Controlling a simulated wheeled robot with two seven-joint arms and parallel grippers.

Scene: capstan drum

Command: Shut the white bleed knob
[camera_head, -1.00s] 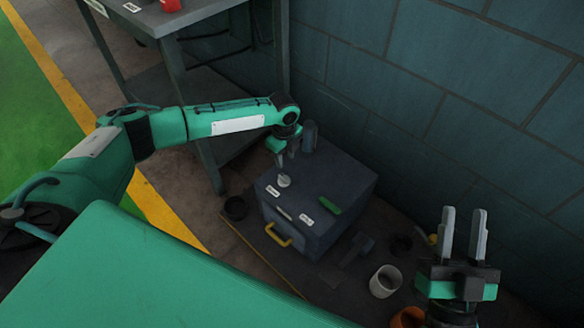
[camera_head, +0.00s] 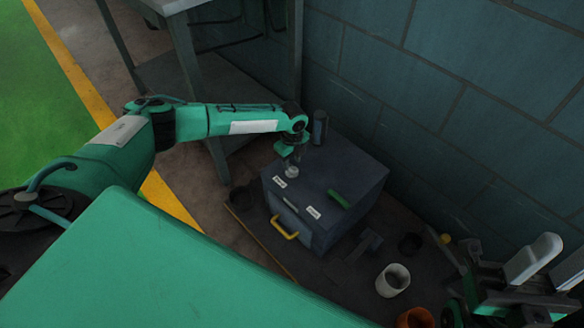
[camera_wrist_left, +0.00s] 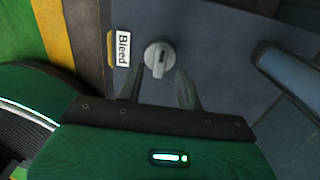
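The white bleed knob (camera_head: 291,171) sits on top of a dark grey box (camera_head: 345,165), near its back left corner. In the left wrist view the round knob (camera_wrist_left: 159,58) has a raised bar with a dark mark, beside a "Bleed" label (camera_wrist_left: 123,50). My left gripper (camera_head: 292,160) is just above the knob. In the wrist view its two fingers (camera_wrist_left: 160,84) are apart, one to each side below the knob; I cannot tell whether they touch it. My right gripper (camera_head: 538,262) is open and empty at the lower right, partly cut off.
The box has a green handle (camera_head: 338,199), a second label (camera_head: 313,212) and a yellow front handle (camera_head: 284,228). A dark cylinder (camera_head: 320,127) stands behind the knob. A white cup (camera_head: 392,280) and an orange ring (camera_head: 414,318) lie to the right. The wall is close behind.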

